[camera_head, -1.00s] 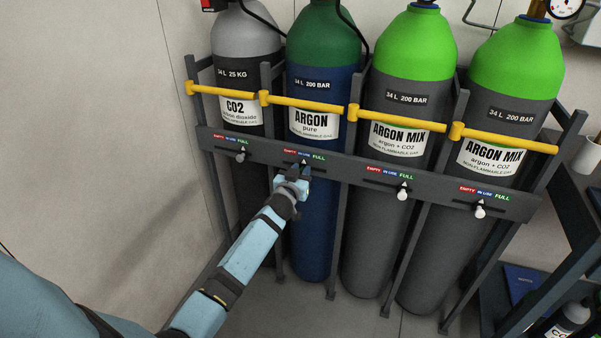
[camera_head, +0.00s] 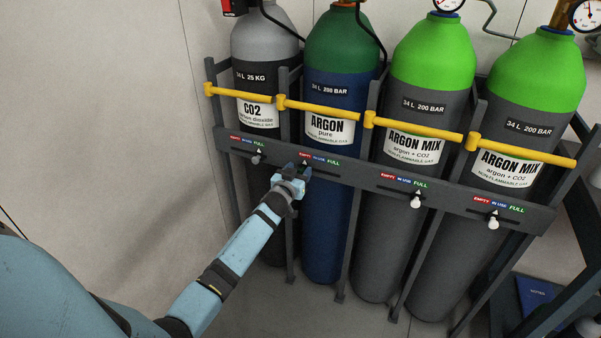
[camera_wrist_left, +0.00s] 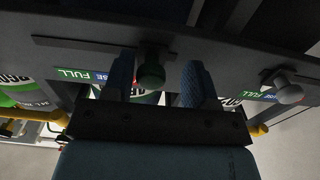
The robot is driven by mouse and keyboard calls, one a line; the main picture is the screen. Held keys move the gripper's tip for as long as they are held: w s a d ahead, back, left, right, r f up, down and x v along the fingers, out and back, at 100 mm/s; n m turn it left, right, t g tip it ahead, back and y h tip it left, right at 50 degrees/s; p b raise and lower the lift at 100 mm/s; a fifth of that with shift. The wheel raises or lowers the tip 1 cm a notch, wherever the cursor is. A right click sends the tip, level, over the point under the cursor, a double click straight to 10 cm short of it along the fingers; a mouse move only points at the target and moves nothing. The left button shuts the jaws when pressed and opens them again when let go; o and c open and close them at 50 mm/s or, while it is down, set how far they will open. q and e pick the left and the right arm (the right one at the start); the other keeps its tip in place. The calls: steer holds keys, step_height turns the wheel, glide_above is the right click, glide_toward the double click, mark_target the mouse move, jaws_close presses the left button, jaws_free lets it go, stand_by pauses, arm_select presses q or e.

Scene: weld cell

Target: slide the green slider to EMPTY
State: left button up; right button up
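The green slider (camera_wrist_left: 152,68) is a round knob on a slotted rail (camera_head: 350,172) below the ARGON cylinder's label. In the left wrist view, turned upside down, it sits near the EMPTY end of its slot, away from the FULL label. My left gripper (camera_wrist_left: 158,80) is open, one finger on each side of the knob. The knob is close to one finger, with a clear gap to the other; contact is unclear. In the head view my left gripper (camera_head: 303,172) hides the knob below the EMPTY mark (camera_head: 304,157). My right gripper is out of view.
Upright rack bars stand between the cylinders, and yellow bars (camera_head: 328,112) cross above. Open floor and wall lie to the left.

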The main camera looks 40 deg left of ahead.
arm_select(q)
steer(key=shift+d, duration=0.15)
steer(key=p+v, duration=0.2)
steer(key=v, duration=1.1)
steer(key=shift+s+p, duration=0.4)
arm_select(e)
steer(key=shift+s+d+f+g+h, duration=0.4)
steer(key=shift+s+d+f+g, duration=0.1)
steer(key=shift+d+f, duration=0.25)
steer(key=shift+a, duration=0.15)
